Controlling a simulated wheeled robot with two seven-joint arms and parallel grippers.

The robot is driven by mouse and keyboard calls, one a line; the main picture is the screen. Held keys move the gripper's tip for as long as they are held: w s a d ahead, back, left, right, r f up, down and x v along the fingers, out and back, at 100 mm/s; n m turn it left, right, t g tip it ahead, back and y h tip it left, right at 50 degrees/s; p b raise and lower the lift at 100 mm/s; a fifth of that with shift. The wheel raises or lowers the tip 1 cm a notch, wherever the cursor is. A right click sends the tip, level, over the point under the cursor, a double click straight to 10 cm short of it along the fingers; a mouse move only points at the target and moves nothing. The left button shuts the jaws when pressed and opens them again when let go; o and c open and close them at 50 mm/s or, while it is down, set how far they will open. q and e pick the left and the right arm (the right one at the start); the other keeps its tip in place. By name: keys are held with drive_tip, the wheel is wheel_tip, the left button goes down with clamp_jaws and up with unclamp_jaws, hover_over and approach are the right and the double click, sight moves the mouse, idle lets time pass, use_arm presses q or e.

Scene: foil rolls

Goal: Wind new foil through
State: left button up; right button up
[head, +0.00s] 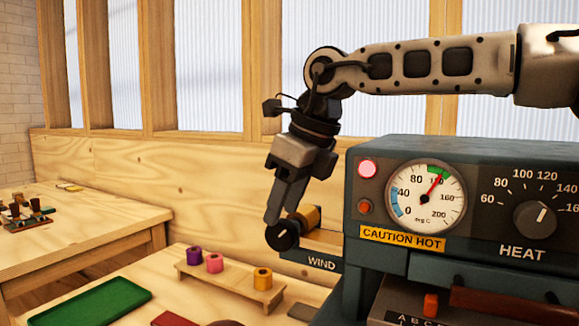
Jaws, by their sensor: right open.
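My right gripper (283,212) points down just above the black winding knob (283,236) with a white mark, at the left side of the machine. Its jaws are open; I cannot tell whether the fingertips touch the knob. A gold foil roll (309,216) sits behind the knob, partly hidden, above the plate marked WIND (321,264). A purple roll (193,255), a pink roll (214,263) and a gold roll (262,279) stand on a wooden rack (228,284). My left gripper is not in view.
The dark machine (357,222) fills the right, with a CAUTION HOT label (402,239), a temperature gauge (426,197) and a HEAT knob (534,219). A green tray (98,305) lies at the lower left. A second table (80,240) stands further left.

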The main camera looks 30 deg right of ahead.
drive_tip(key=s+a+r, duration=0.3)
drive_tip(key=s+r, duration=0.1)
drive_tip(key=s, duration=0.2)
drive_tip(key=s+a+r+b, duration=0.1)
drive_tip(key=s+a+r, duration=0.2)
drive_tip(key=s+r, duration=0.2)
drive_tip(key=shift+s+a+r, duration=0.2)
drive_tip(key=shift+s+a, duration=0.1)
drive_tip(key=shift+s, duration=0.3)
